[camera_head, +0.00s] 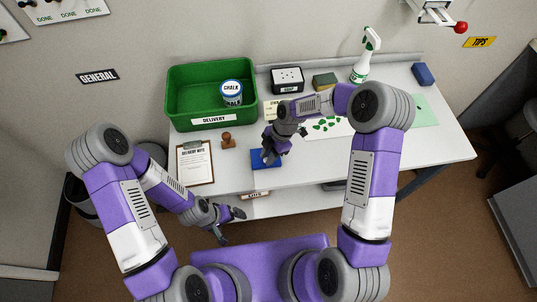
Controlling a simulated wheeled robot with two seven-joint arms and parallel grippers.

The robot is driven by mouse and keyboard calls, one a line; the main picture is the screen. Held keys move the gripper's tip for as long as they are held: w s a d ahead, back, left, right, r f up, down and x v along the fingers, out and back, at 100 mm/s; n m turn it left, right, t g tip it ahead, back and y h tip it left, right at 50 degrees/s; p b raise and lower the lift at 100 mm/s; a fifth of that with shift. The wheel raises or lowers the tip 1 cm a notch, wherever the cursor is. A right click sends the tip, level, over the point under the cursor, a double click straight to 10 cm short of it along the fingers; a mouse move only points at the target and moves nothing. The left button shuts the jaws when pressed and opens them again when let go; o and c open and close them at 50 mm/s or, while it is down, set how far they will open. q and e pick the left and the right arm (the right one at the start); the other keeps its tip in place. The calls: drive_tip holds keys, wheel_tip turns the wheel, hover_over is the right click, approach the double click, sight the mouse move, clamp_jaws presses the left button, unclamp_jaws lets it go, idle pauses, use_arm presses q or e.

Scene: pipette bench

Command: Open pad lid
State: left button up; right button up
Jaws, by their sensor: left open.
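The blue pad (262,164) lies flat near the front edge of the white bench, left of its middle. My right gripper (270,157) points down over the pad and covers part of it. I cannot tell whether its fingers touch the lid or whether they are open. The pad's lid looks shut, but it is small and partly hidden. My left gripper (233,225) is open and empty, in front of the bench's edge and lower left of the pad.
A brown stamp (228,143) and a delivery-note clipboard (195,165) lie left of the pad. The green delivery crate (184,75) holds a chalk tin (232,89). Behind stand a black-and-white box (287,80), a sponge (325,82) and a spray bottle (364,60).

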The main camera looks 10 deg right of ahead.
clamp_jaws()
drive_tip(key=shift+w+r, duration=0.1)
drive_tip(key=shift+w+r+g+p, duration=0.3)
drive_tip(key=shift+w+g, duration=0.05)
drive_tip(key=shift+g, duration=0.45)
drive_tip(key=shift+w+r+g, duration=0.25)
drive_tip(key=shift+w+g, duration=0.15)
drive_tip(key=shift+g, duration=0.3)
drive_tip(key=shift+w+r+m+g+b, duration=0.2)
drive_tip(key=shift+w+m+g+b, duration=0.3)
drive_tip(key=shift+g, duration=0.4)
drive_tip(key=shift+w+r+g+y+b, duration=0.3)
drive_tip(key=shift+w+g+b, duration=0.3)
drive_tip(key=shift+g+b, duration=0.25)
drive_tip(key=shift+r, duration=0.1)
